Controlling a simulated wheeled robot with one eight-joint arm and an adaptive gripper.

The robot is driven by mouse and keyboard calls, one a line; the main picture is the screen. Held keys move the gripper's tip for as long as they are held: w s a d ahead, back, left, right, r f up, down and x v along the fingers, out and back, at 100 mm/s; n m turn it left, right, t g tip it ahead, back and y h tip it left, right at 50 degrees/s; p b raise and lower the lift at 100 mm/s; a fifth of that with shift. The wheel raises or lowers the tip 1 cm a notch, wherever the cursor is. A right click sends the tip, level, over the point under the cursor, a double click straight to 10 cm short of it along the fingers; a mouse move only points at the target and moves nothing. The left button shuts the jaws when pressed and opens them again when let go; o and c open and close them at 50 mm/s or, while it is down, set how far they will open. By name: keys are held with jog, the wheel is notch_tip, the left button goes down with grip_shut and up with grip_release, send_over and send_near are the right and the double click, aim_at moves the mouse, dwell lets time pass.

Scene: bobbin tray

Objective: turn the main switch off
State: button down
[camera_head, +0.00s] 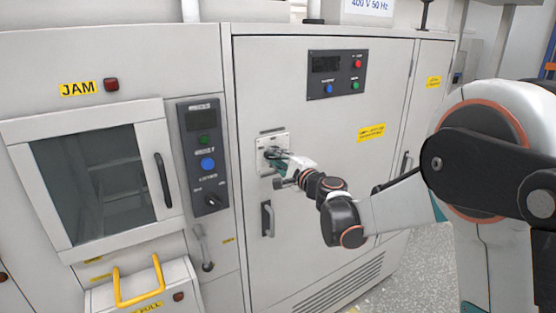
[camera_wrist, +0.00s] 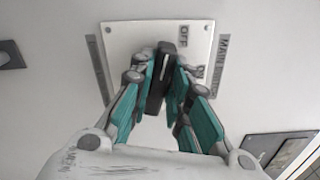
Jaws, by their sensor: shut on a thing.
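The main switch is a black handle (camera_wrist: 160,78) with a light line along it, on a white plate (camera_wrist: 122,40). In the wrist view the handle stands nearly along the picture's vertical, leaning slightly right at its top. The OFF mark is at the upper right of the plate, and the ON mark is lower, partly covered by a finger. My gripper (camera_wrist: 159,72) is shut on the handle, one teal-padded finger on each side. In the head view the plate (camera_head: 264,142) is on the grey cabinet door, and my gripper (camera_head: 277,158) hides most of the handle.
A door handle (camera_head: 267,218) sits just below the switch plate. A dark button panel (camera_head: 337,74) is above right. A control panel (camera_head: 203,150) and a windowed hatch (camera_head: 30,135) are to the left. A yellow-handled drawer (camera_head: 140,291) juts out at lower left.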

jog(key=shift+f+n, duration=0.1)
jog(key=shift+n, duration=1.2)
jog(key=c, duration=1.5)
grip_release()
jog(key=shift+v, duration=6)
